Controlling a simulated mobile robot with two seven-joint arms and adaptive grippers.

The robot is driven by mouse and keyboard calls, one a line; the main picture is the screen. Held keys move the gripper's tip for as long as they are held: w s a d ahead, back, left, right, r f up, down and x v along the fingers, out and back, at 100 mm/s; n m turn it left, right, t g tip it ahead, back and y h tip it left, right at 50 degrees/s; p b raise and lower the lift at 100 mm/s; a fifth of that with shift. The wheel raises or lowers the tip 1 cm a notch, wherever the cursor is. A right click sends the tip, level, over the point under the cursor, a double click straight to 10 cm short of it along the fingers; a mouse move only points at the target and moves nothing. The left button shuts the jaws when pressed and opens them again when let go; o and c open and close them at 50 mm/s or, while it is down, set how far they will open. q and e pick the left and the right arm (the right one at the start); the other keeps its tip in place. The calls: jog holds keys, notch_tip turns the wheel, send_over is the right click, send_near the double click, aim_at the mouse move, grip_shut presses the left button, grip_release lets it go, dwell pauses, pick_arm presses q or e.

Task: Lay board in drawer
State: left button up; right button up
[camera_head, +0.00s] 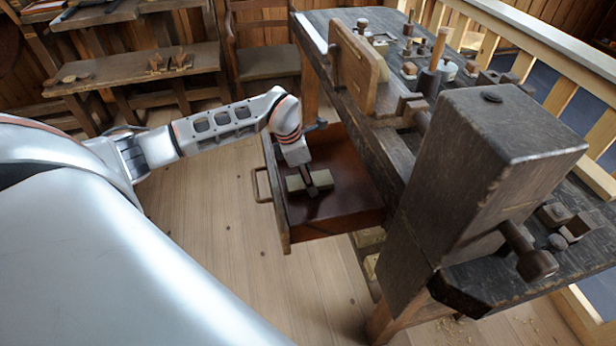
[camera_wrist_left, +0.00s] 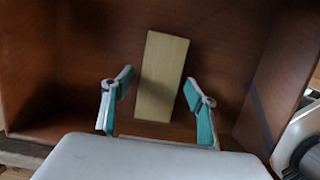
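The drawer (camera_head: 345,215) is pulled out from the workbench, and its reddish-brown inside is seen from above. A pale, flat board (camera_head: 294,184) lies inside the drawer, partly covered by my gripper in the head view. In the left wrist view the board (camera_wrist_left: 163,70) lies lengthwise on the drawer floor, clear of the side walls. My left gripper (camera_wrist_left: 158,84) is over the drawer, its teal-padded fingers apart on either side of the board's near part. A gap shows by the left finger; whether the right finger touches the board I cannot tell. My right gripper is not in view.
The dark workbench (camera_head: 402,150) stands right of the drawer, with a large wooden block (camera_head: 500,150) and an upright wooden panel (camera_head: 353,68). Small turned pieces and tools crowd its top. A chair (camera_head: 266,62) and low bench (camera_head: 140,68) stand behind. Floor left of the drawer is clear.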

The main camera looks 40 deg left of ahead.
aim_at(298, 182)
pick_arm(q)
jog(key=shift+r, duration=0.25)
jog(key=p+v, duration=0.1)
jog(key=v, duration=1)
jog(key=shift+r+p, duration=0.35)
jog(key=shift+p, duration=0.05)
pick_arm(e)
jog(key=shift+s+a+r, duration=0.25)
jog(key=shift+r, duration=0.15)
pick_arm(q)
jog(key=shift+a, duration=0.1)
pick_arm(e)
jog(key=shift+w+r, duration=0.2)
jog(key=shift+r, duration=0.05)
